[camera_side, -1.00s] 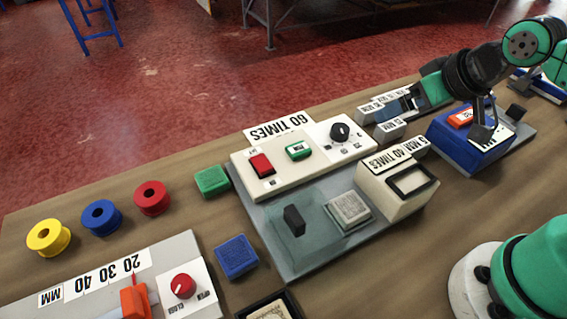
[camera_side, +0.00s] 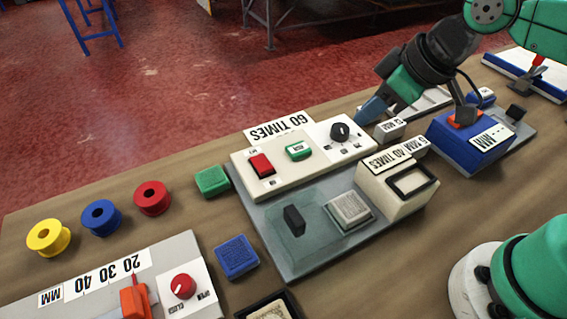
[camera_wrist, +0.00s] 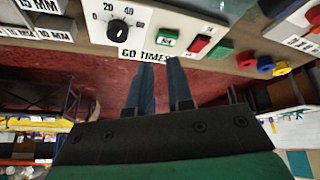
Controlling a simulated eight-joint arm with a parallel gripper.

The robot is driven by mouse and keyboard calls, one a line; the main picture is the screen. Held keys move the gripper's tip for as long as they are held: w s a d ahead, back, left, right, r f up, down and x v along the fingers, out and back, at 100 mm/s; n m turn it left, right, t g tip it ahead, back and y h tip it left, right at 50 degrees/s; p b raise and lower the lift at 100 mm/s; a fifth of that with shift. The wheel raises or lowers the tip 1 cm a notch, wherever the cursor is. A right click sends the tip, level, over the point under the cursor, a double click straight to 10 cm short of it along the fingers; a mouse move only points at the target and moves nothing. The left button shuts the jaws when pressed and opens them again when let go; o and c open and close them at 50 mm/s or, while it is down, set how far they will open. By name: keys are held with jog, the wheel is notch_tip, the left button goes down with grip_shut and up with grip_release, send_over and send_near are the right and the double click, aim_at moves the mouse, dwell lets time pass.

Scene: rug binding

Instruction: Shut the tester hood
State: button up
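The tester stands mid-table in the side view. Its see-through hood (camera_side: 318,240) with a dark block-like handle (camera_side: 294,220) is at the front of the grey base (camera_side: 300,268), beside a pale square pad (camera_side: 349,210). The clear walls are faint, so I cannot tell the hood's exact angle. My gripper (camera_side: 365,115) is above the far right of the white control panel (camera_side: 244,167), clear of the hood. In the wrist view its two blue fingers (camera_wrist: 160,68) are apart with nothing between them, pointing toward the dial panel (camera_wrist: 145,20). The hood does not show there.
The panel carries a red switch (camera_side: 261,164), a green button (camera_side: 298,151) and a black dial (camera_side: 340,132). A blue box (camera_side: 470,138) is farther right. Coloured spools (camera_side: 100,217) and small blocks lie left.

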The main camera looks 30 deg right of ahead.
aim_at(332, 210)
jog(key=a+n+g, duration=0.1)
jog(key=a+n, duration=0.1)
jog(key=a, duration=0.1)
jog(key=s+a+n+g+y, duration=0.1)
jog(key=a+n, duration=0.1)
jog(key=a, duration=0.1)
jog(key=a+r+n+g, duration=0.1)
jog(key=a+n, duration=0.2)
jog(key=shift+s+a+r+y, duration=0.1)
jog(key=shift+s+a+y, duration=0.2)
jog(key=shift+a, duration=0.1)
grip_shut()
jog(key=s+a+n+g, duration=0.2)
jog(key=s+a+n, duration=0.1)
jog(key=a+n, duration=0.25)
jog(key=x, duration=1)
jog(key=shift+s+a+r, duration=0.15)
jog(key=shift+a, duration=0.1)
jog(key=shift+d+r, duration=0.1)
jog(key=shift+d, duration=1.65)
jog(key=d, duration=0.9)
jog(key=shift+d, duration=0.1)
